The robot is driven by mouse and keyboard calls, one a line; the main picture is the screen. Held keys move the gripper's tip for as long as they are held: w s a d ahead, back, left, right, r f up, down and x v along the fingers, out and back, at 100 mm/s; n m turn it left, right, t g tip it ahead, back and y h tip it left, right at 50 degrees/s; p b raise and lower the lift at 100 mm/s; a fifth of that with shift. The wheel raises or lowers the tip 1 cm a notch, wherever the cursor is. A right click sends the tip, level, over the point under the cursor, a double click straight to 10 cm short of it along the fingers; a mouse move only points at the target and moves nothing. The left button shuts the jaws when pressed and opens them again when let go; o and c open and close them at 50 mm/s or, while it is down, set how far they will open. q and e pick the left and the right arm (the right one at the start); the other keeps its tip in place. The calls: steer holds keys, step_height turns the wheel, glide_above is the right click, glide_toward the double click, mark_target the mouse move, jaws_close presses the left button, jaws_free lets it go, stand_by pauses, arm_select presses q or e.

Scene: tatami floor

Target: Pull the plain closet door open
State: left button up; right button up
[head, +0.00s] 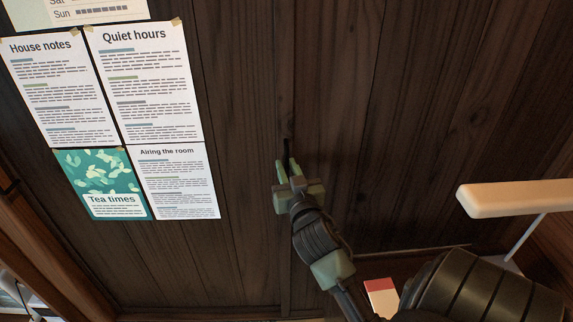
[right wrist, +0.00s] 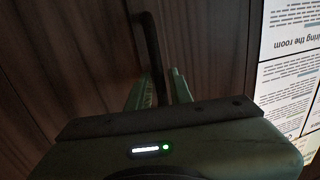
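The plain closet door (head: 430,120) is dark wood, without papers, right of the papered panel in the head view. It looks closed, flush with its neighbour. A thin dark upright handle (right wrist: 147,40) stands on it in the right wrist view; its upper end shows in the head view (head: 286,147). My right gripper (head: 287,170) is at the handle. Its two green fingers (right wrist: 160,88) stand close together, one on each side of the bar, and appear shut on it. The fingers hide part of the handle. My left gripper is not in view.
The left panel (head: 235,250) carries several paper notices (head: 150,85). A pale, flat-topped object (head: 515,197) on a thin stem stands at right, beside my right arm. A red-and-white item (head: 381,297) lies low near my arm. A wooden post (head: 40,240) stands at left.

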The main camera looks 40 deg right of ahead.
steer(key=shift+w+d, duration=0.15)
steer(key=shift+w, duration=0.1)
jaws_close()
stand_by(1.4)
